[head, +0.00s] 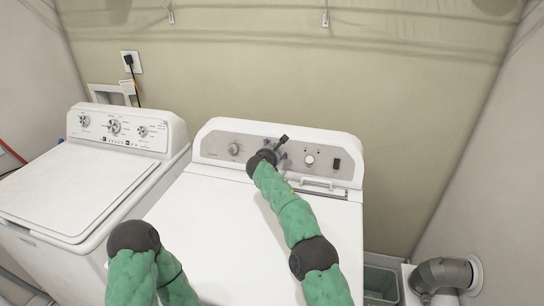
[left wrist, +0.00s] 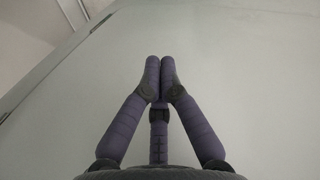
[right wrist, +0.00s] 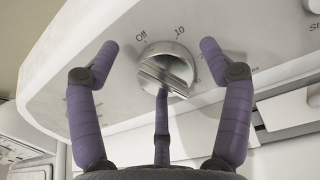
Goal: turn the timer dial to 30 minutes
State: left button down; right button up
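The timer dial (right wrist: 168,62) is a round silver knob with a raised ridge across it, on the grey panel of the right machine. In the right wrist view, "Off" shows above left of it and "10" above right; other marks are partly hidden. My right gripper (right wrist: 159,50) is open, with a finger on each side of the dial, apart from it. Its lower middle finger overlaps the knob's lower edge; contact cannot be told. In the head view my right gripper (head: 283,148) hides the dial. My left gripper (left wrist: 160,65) is shut and empty, over a plain pale surface.
The right machine's panel has another knob (head: 234,149) at left, a small knob (head: 309,160) and a dark switch (head: 336,164) at right. A white washer (head: 80,190) stands at left. A bin (head: 380,284) and grey duct (head: 444,274) are at lower right.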

jog(key=shift+s+a+f, duration=0.1)
jog(key=shift+f, duration=0.2)
jog(key=shift+s, duration=0.1)
jog(key=v, duration=1.1)
jog(key=shift+s+r, duration=0.25)
jog(key=shift+s, duration=0.05)
jog(key=shift+m+y, duration=0.5)
jog(key=shift+m, duration=0.1)
jog(key=shift+d+p+x, duration=0.15)
jog(key=shift+p+x, duration=1.85)
jog(key=shift+p, duration=0.35)
jog(key=shift+d+p+x, duration=0.15)
jog(key=shift+p+x, duration=1.9)
jog(key=shift+p, duration=0.25)
jog(key=shift+d+p+x, duration=0.2)
jog(key=shift+p+x, duration=1.8)
jog(key=shift+p, duration=0.35)
